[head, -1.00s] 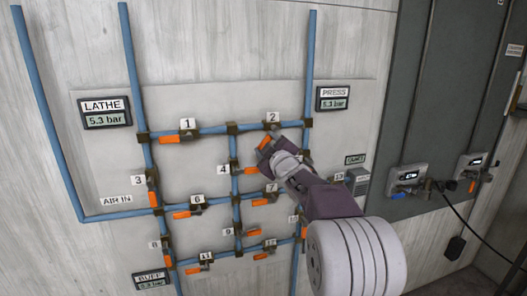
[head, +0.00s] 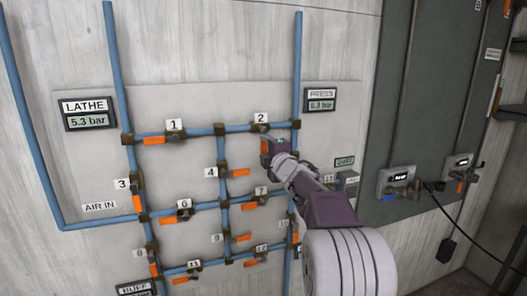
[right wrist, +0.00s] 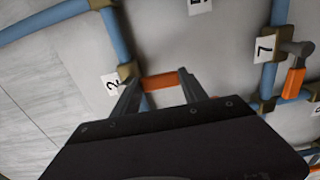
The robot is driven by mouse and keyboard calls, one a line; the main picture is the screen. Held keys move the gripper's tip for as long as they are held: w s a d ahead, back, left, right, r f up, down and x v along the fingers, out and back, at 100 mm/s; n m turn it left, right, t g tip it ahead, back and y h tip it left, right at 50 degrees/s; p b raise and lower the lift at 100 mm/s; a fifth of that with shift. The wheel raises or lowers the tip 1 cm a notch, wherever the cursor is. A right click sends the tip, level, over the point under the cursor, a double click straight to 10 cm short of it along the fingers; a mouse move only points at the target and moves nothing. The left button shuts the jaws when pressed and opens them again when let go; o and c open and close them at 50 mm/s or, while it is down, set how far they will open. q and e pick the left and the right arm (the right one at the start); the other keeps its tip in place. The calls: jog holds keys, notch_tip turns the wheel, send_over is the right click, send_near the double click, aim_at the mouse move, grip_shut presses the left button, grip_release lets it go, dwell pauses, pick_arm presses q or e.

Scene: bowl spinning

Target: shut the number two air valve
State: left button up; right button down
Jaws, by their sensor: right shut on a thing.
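Valve 2 (head: 261,129) sits on the upper blue pipe, under its number 2 tag, left of the PRESS display (head: 321,106). My right gripper (head: 266,147) is just below it and shut on its orange handle. In the right wrist view the handle (right wrist: 162,81) lies between my two fingers, and it points crosswise to its pipe. The tag 2 (right wrist: 112,84) is partly covered by a finger. In the head view most of the handle is hidden by the gripper. My left gripper is not in view.
Valve 1 (head: 172,138) is on the same pipe to the left. The LATHE display (head: 88,115) reads 5.3 bar. Grey wall units (head: 397,182) are at the right.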

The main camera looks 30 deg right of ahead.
jog(key=shift+d+f, duration=0.1)
jog(key=shift+f, duration=0.05)
dwell(0.4)
jog(key=c, duration=0.6)
grip_release()
jog(key=shift+s, duration=0.1)
jog(key=b+v, duration=0.1)
jog(key=v, duration=0.8)
